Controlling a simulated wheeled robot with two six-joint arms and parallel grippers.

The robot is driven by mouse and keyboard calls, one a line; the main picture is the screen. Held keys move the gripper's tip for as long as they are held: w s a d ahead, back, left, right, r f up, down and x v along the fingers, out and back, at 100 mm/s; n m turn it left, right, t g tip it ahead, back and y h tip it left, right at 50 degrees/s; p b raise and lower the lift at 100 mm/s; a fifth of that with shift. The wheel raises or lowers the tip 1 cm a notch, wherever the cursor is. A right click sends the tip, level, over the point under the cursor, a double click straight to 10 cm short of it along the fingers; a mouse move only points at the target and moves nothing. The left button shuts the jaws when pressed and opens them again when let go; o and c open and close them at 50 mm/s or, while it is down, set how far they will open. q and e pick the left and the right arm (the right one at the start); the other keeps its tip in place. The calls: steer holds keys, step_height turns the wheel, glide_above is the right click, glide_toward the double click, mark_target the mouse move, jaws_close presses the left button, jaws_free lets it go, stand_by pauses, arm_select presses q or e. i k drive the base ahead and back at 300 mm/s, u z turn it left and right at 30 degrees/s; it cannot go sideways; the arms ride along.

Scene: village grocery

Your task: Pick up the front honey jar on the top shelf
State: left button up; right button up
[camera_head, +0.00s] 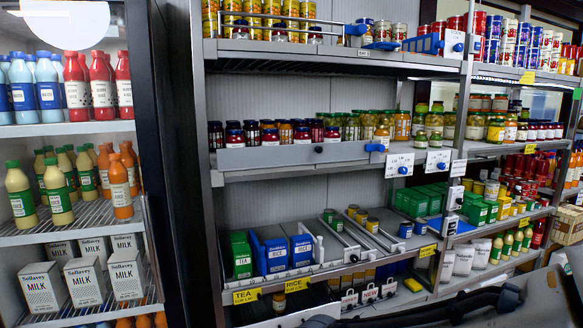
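No jar can be surely read as honey at this size. The top shelf (330,60) of the middle rack holds yellow tins (262,12) behind a wire rail at the left, with small dark-lidded jars (315,37) low at the front, partly behind the rail. Red and white cans stand further right on that shelf. The shelf below holds a row of jars, from dark red (234,136) at the left to amber (286,133) and green-yellow (352,128) further right. Neither gripper is in view.
A fridge with bottles (22,92) and milk cartons (85,285) stands at the left, with a dark post (170,130) between. Lower shelves hold tea boxes (241,258), rice boxes (303,250) and small jars (372,224). A grey and black object fills the bottom right.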

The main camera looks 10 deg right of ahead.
mark_target(367, 38)
steer(key=i, duration=0.95)
steer(key=z, duration=1.65)
steer(key=i, duration=1.75)
steer(key=u, duration=0.7)
